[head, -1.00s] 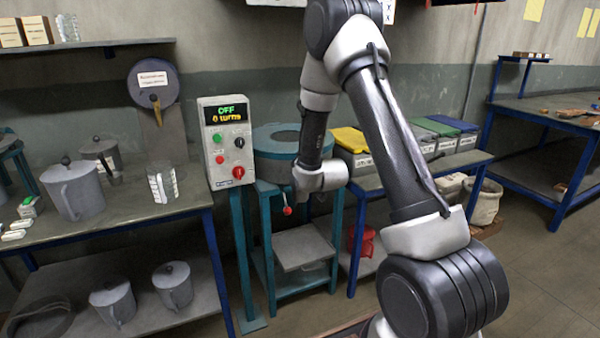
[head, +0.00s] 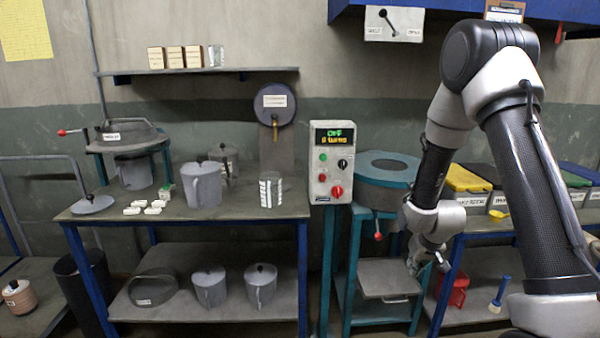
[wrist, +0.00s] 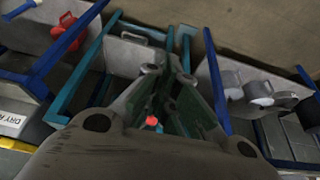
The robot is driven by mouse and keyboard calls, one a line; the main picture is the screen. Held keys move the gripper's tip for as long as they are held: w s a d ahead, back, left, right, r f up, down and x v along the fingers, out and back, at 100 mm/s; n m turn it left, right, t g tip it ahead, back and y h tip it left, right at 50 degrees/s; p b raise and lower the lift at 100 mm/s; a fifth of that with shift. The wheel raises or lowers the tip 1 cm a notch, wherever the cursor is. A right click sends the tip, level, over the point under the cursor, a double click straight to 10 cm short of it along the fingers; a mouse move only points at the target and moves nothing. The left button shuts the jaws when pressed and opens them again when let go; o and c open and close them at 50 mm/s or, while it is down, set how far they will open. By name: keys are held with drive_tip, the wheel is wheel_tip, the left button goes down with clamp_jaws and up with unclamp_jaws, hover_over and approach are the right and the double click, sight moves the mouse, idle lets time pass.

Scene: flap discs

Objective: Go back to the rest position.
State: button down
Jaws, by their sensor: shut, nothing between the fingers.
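My gripper (head: 431,262) hangs below my bent arm, in front of the teal stand, near its grey lower shelf plate (head: 390,278). In the wrist view my gripper (wrist: 172,80) has its fingers together with nothing between them. The wrist camera looks down past the fingers at blue and teal frames. A red knob (wrist: 152,121) shows just beside the fingers in that view; I cannot tell whether they touch.
A control box (head: 331,162) reading OFF stands left of the teal machine (head: 386,172). A workbench (head: 240,209) with lidded grey jugs is to the left. Lidded bins (head: 466,182) and a red container (head: 452,291) are to the right. A blue overhead shelf (head: 455,8) hangs above my arm.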

drive_tip(key=s+d+r, duration=0.1)
drive_tip(key=s+r, duration=2.9)
drive_tip(key=r, duration=0.2)
drive_tip(key=shift+s, duration=0.1)
